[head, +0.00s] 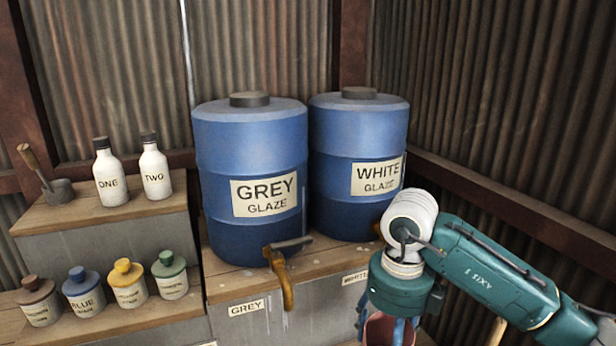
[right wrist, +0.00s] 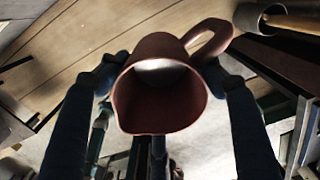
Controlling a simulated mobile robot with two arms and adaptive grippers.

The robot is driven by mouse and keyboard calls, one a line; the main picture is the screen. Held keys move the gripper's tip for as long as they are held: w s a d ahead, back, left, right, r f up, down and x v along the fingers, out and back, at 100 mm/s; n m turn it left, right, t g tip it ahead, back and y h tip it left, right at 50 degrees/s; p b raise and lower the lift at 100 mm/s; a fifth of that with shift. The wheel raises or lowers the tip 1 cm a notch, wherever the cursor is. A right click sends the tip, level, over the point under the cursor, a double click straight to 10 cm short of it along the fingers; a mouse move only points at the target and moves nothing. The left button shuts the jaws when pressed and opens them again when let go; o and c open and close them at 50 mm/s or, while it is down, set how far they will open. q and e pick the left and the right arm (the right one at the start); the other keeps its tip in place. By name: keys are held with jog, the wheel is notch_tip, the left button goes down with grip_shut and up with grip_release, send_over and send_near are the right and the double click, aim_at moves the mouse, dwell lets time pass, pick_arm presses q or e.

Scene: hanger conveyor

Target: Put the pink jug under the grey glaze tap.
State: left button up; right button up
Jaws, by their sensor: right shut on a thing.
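The pink jug (head: 377,329) shows only in part at the bottom edge of the head view, under my right wrist. In the right wrist view the jug (right wrist: 160,98) has its mouth facing the camera and its loop handle (right wrist: 210,38) at the upper right. My right gripper (head: 392,330) is shut on it, with a finger on each side in the right wrist view (right wrist: 162,78). The grey glaze barrel (head: 250,150) stands on a wooden ledge, and its orange-brown tap (head: 280,272) hangs over the front edge. The jug is to the right of and lower than this tap.
The white glaze barrel (head: 356,140) stands to the right; my right arm hides most of its tap area. Ledge labels read GREY (head: 246,308) and WHITE (head: 355,277). Bottles (head: 111,172) and small glaze jars (head: 84,292) fill the left steps. A corrugated wall closes the right.

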jog(key=n, duration=0.2)
jog(key=shift+s+d+n, duration=0.25)
jog(key=shift+s+n, duration=0.05)
jog(key=shift+s, duration=0.1)
jog(key=s+d+n, duration=0.1)
jog(key=s+n, duration=0.5)
jog(key=n, duration=0.8)
jog(key=s+d+f+n, duration=0.1)
jog(key=s+n, duration=0.5)
jog(key=n, duration=0.9)
jog(key=shift+d+f, duration=0.25)
jog(key=shift+d, duration=0.3)
